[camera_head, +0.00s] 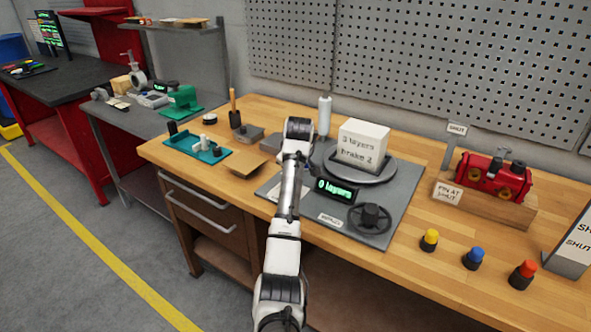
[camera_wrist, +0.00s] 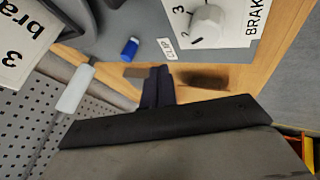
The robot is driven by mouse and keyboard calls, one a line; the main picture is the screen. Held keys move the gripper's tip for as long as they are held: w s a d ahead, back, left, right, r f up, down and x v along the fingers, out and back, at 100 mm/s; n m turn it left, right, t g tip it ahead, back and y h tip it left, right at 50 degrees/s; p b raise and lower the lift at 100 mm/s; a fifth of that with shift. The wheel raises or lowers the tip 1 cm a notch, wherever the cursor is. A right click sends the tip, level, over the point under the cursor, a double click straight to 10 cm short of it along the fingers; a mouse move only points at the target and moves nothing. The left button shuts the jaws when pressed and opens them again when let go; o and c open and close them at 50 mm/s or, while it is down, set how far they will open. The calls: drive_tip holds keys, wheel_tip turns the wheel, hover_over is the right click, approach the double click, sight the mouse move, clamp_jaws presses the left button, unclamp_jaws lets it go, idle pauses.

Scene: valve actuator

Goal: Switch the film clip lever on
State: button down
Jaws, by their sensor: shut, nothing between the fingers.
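The film clip lever is a small blue piece (camera_wrist: 130,48) on the grey plate in the wrist view, beside a white label reading CLIP (camera_wrist: 166,48). My gripper (camera_wrist: 158,72) is shut and empty, its dark fingers just below the blue lever and label in the picture. A gap shows between the fingertips and the lever; I cannot tell their height above the plate. In the head view my arm reaches over the grey base plate (camera_head: 400,205), and the lever and fingers are hidden.
A white box (camera_head: 362,145) reading "3 layers brake 2" stands on a round turntable (camera_head: 375,178). A white roll (camera_head: 324,115), a "0 layers" display (camera_head: 335,190) and a black handwheel (camera_head: 370,217) are close by.

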drive_tip(key=shift+b+v, duration=0.5)
drive_tip(key=shift+v, duration=1.9)
drive_tip(key=shift+a+r, duration=0.1)
drive_tip(key=shift+a, duration=0.1)
